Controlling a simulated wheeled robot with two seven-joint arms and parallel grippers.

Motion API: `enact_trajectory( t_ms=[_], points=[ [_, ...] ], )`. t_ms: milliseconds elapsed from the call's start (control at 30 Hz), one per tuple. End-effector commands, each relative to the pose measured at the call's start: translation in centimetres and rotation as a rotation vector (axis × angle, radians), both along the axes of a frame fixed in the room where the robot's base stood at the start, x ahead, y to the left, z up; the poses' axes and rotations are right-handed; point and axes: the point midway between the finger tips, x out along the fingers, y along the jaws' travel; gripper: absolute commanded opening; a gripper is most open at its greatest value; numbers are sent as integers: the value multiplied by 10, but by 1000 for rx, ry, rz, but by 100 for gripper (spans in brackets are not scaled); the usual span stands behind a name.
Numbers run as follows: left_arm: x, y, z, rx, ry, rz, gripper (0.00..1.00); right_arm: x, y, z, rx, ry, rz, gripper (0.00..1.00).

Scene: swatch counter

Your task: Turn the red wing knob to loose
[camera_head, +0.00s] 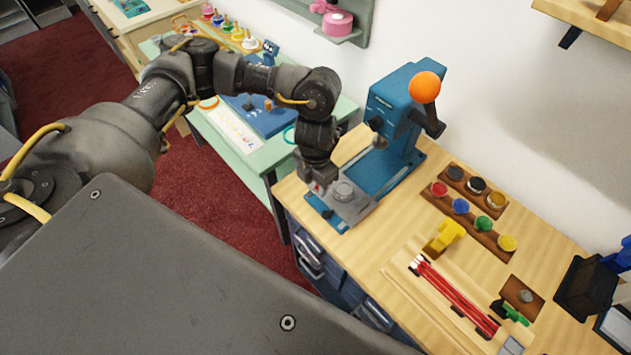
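A blue press (395,115) with an orange ball on its lever stands on the wooden counter. A grey plate with a round grey piece (344,190) sits at the front of its blue base. My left gripper (320,182) points down over the left edge of this plate. A small red patch (318,189) shows at its fingertips; it may be the red wing knob, mostly hidden by the gripper. I cannot tell whether the fingers are closed on it. My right gripper is not in view.
To the right are wooden blocks with coloured caps (487,226), a yellow piece (446,236) and a tray with red rods (452,295). A black holder (585,285) stands at the far right. A pale green table (262,158) stands behind my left arm.

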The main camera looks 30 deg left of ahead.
Motion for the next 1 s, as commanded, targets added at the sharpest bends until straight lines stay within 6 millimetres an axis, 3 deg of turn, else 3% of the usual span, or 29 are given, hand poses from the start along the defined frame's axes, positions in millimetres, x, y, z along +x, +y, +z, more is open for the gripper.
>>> enact_trajectory(
  t_ms=[300, 633, 1000],
  points=[
    [0, 0, -3, 0, 0, 0, 39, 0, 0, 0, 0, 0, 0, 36],
    [0, 0, -3, 0, 0, 0, 0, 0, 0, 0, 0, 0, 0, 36],
    [0, -1, -2, -1, 0, 67, 0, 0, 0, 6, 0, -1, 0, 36]
  ],
)
